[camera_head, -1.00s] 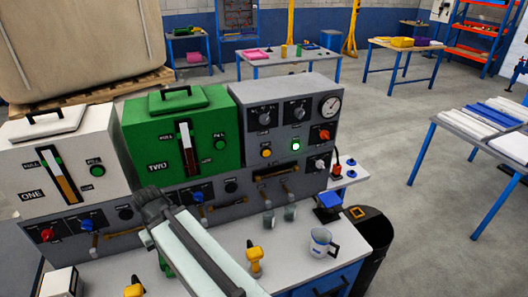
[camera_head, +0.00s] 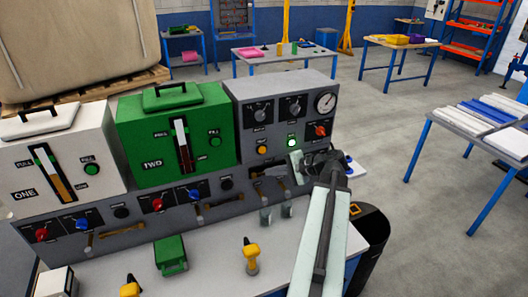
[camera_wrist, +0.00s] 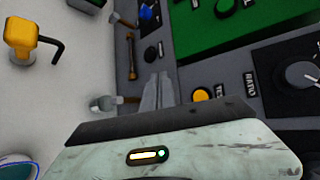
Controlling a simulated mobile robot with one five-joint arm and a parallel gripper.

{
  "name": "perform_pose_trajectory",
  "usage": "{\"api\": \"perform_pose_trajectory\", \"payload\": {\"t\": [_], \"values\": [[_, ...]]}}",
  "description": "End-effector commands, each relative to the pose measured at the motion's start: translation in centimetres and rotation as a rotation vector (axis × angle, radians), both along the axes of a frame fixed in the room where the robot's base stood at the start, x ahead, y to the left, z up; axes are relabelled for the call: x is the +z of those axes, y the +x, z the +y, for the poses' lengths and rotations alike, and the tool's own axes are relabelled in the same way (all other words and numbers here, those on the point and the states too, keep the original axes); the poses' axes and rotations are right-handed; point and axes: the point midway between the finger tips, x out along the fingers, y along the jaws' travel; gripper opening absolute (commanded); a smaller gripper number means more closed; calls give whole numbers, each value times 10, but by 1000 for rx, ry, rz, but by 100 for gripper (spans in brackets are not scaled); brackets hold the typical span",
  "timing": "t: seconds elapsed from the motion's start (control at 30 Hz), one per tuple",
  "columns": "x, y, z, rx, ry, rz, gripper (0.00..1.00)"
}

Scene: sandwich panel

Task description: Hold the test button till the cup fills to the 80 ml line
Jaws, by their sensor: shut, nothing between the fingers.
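The yellow test button (camera_head: 262,150) is on the grey right-hand panel (camera_head: 247,118), left of a lit green lamp (camera_head: 291,141). In the wrist view the yellow button (camera_wrist: 201,95) shows right of my fingers, beside a partly hidden label starting "TE". My gripper (camera_head: 296,163) is shut and empty in front of this panel, below and right of the button. In the wrist view my gripper (camera_wrist: 160,88) points up the picture, apart from the button. A rounded cup rim (camera_wrist: 18,168) shows at the lower left of the wrist view; my arm hides the handled cup in the head view.
Yellow-handled tools (camera_head: 251,255) and a green box (camera_head: 171,255) are on the bench. Green (camera_head: 175,130) and white (camera_head: 60,155) tanks stand left. A round gauge (camera_head: 326,103) is top right.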

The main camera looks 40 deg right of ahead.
Motion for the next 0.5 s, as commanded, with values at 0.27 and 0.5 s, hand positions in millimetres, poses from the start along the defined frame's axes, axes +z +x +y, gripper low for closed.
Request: {"api": "perform_pose_trajectory", "payload": {"t": [0.27, 0.5], "values": [[10, -16, -22, -59, 33, -41, 0], [10, -15, -22, -57, 32, -38, 0]]}}
